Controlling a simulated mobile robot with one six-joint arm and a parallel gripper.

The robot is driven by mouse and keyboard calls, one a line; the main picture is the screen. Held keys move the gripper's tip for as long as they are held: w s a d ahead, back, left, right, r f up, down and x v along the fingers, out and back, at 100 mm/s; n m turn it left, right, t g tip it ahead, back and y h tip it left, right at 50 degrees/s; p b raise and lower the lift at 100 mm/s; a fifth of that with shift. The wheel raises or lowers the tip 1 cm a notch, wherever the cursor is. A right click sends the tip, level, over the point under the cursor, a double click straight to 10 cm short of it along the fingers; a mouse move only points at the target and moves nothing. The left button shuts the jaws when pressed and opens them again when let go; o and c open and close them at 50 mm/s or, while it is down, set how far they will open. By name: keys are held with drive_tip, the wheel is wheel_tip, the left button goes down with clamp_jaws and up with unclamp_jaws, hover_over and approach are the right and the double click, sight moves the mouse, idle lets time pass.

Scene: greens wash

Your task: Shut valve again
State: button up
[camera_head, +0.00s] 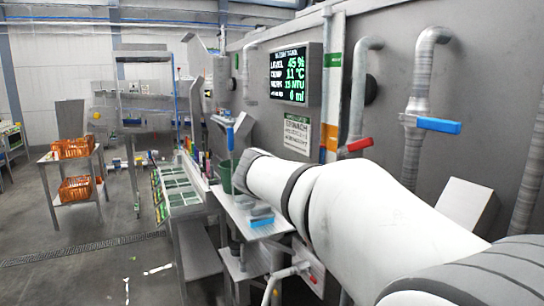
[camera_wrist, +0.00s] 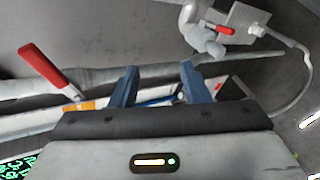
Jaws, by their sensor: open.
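Two valves with red levers and one with a blue lever are in view; I cannot tell which one the task means. In the head view, a red lever (camera_head: 355,146) is on a wall pipe beside an orange strip, and a blue lever (camera_head: 438,125) is on the pipe to its right. A smaller red lever (camera_head: 312,278) is low down. In the wrist view, a long red lever (camera_wrist: 47,68) lies left of my gripper (camera_wrist: 160,85), and a small red lever (camera_wrist: 226,30) lies beyond to the upper right. My gripper is open, its blue fingers apart and touching no lever.
A level screen (camera_head: 290,74) and a sign (camera_head: 297,133) are on the wall. A pale pipe (camera_wrist: 80,82) runs behind the fingers. A shelf (camera_head: 250,229) carries small items below my arm.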

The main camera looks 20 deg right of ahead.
sight(359, 145)
drive_tip(key=w+d+r+h+b, duration=0.2)
drive_tip(key=w+d+r+h, duration=0.3)
drive_tip(key=r, duration=0.5)
drive_tip(key=shift+g+h, duration=0.4)
drive_tip(key=shift+h, duration=0.3)
drive_tip(key=d, duration=0.2)
drive_tip(key=w+d+p, duration=0.1)
drive_tip(key=d, duration=0.3)
drive_tip(key=shift+w+d+r, duration=0.1)
drive_tip(key=shift+w+r, duration=0.2)
drive_tip(key=shift+r, duration=0.05)
drive_tip(key=shift+d+p, duration=0.3)
drive_tip(key=shift+d, duration=0.1)
drive_tip(key=shift+c, duration=0.3)
clamp_jaws()
